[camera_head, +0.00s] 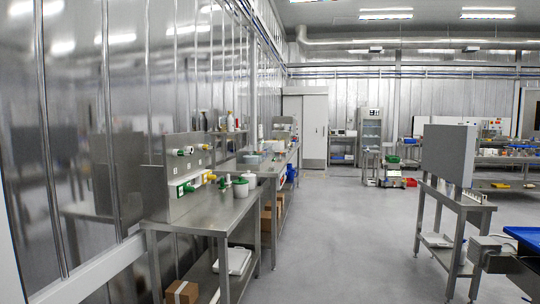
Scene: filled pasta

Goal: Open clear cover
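I cannot pick out a clear cover in the head view. A steel panel (172,182) with green, yellow and red fittings stands upright at the back of the near left steel table (208,213). Some of these fittings are too small to tell apart. My gripper and arm are not in view.
Another steel table (262,167) with small items continues behind on the left. A grey box-shaped cabinet (447,153) stands on a steel stand at right. A blue tray (524,236) lies at the right edge. The grey floor (335,235) between is free.

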